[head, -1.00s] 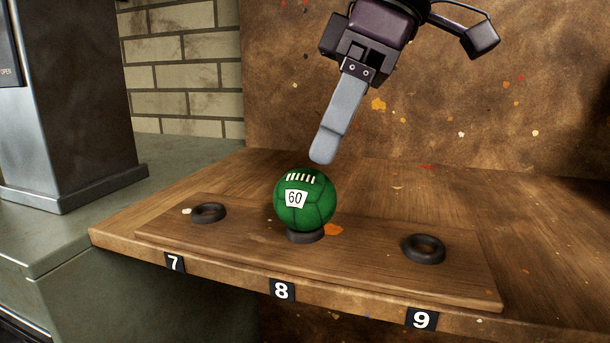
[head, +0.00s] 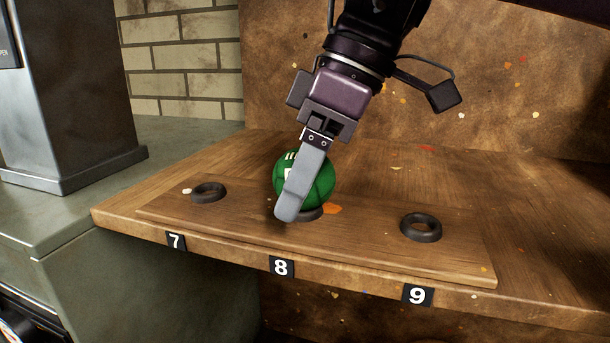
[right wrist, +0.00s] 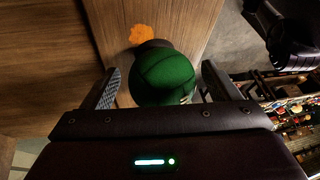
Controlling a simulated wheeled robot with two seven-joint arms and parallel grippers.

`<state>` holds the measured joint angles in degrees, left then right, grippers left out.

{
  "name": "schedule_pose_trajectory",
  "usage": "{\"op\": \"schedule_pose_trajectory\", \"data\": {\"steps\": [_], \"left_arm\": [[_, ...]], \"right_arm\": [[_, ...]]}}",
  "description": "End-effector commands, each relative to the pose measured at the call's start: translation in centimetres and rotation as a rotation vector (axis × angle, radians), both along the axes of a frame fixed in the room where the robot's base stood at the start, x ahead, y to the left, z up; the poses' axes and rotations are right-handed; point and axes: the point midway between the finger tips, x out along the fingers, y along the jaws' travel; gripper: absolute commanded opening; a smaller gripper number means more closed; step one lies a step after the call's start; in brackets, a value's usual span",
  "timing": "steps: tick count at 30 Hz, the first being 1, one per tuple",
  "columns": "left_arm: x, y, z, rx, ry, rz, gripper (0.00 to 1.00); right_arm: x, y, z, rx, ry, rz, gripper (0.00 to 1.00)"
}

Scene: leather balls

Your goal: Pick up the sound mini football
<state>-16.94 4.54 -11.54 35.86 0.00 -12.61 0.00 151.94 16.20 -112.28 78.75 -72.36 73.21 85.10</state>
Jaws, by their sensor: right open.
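A green mini football (head: 318,188) sits on the black ring at place 8 on the wooden board. In the head view my right gripper (head: 288,214) comes down from above, and its near finger covers part of the ball and its white number label. In the right wrist view the ball (right wrist: 164,80) lies between the two spread fingers of my right gripper (right wrist: 160,88), with a gap visible on each side. The gripper is open. The ring under the ball is mostly hidden.
Empty black rings stand at place 7 (head: 208,192) and place 9 (head: 421,227) on the wooden board (head: 360,245). A brown speckled panel (head: 500,100) rises behind the shelf. A dark metal column (head: 70,100) stands at the left.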

Motion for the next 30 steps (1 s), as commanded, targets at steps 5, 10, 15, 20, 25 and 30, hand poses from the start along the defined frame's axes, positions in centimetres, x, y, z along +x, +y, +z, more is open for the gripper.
{"op": "schedule_pose_trajectory", "data": {"steps": [5, 10, 15, 20, 25, 30], "left_arm": [[-0.3, 0.1, 0.0, 0.001, 0.004, 0.0, 0.0], [-0.6, 0.1, -0.1, 0.002, 0.01, 0.001, 0.0], [-0.8, 0.1, -0.1, 0.002, 0.012, 0.001, 0.0], [-0.8, 0.1, -0.1, 0.002, 0.012, 0.001, 0.0], [-0.8, 0.2, -0.1, 0.002, 0.012, 0.002, 0.0], [-0.7, 0.2, -0.1, 0.002, 0.012, 0.002, 0.0]], "right_arm": [[0.0, 0.0, 0.0, 0.0, 0.0, 0.001, 0.83], [0.0, 0.0, 0.0, 0.0, 0.0, 0.001, 0.64], [0.0, 0.0, 0.0, 0.0, 0.0, 0.001, 0.42], [0.0, 0.0, 0.0, 0.0, -0.001, 0.001, 0.33], [0.0, 0.0, 0.1, 0.0, -0.001, 0.001, 0.33], [0.0, 0.1, 1.3, -0.004, -0.002, -0.001, 0.33]]}}
